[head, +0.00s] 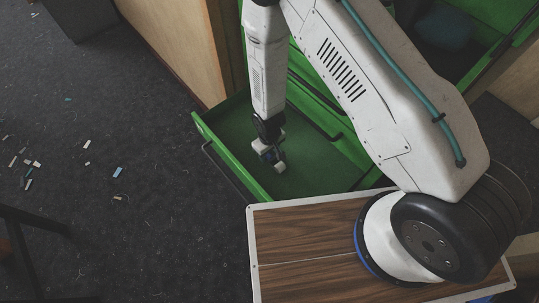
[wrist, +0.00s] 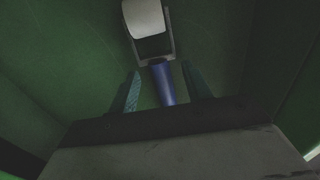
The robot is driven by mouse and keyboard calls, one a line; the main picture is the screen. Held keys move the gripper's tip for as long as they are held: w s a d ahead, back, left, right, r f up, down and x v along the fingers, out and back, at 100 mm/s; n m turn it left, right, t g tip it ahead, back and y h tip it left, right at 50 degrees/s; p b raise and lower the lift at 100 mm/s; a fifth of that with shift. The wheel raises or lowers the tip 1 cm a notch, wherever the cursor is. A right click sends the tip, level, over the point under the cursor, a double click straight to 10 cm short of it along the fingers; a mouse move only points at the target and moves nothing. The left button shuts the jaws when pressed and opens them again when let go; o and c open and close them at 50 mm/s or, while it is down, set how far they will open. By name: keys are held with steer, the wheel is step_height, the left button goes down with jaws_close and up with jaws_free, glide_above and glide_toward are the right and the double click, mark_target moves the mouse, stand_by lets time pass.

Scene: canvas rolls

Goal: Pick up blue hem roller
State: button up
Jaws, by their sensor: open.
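The blue hem roller shows in the wrist view, with a blue handle (wrist: 162,84) and a pale roller head in a dark frame at the top. It lies on the green drawer floor. My gripper (wrist: 161,70) is open, with one finger on each side of the handle and a visible gap to both. The handle's near end is hidden behind the gripper body. In the head view, my gripper (head: 272,152) reaches down into the open green drawer (head: 325,165).
A wood-topped surface with a pale rim (head: 310,265) stands in front of the drawer. Another open green compartment (head: 455,30) is at the upper right. The dark floor (head: 130,220) at left has scattered scraps.

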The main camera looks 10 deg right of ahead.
mark_target(269, 154)
steer(key=shift+f, duration=0.55)
jaws_close()
steer(key=shift+r, duration=0.1)
step_height(269, 154, up, 10)
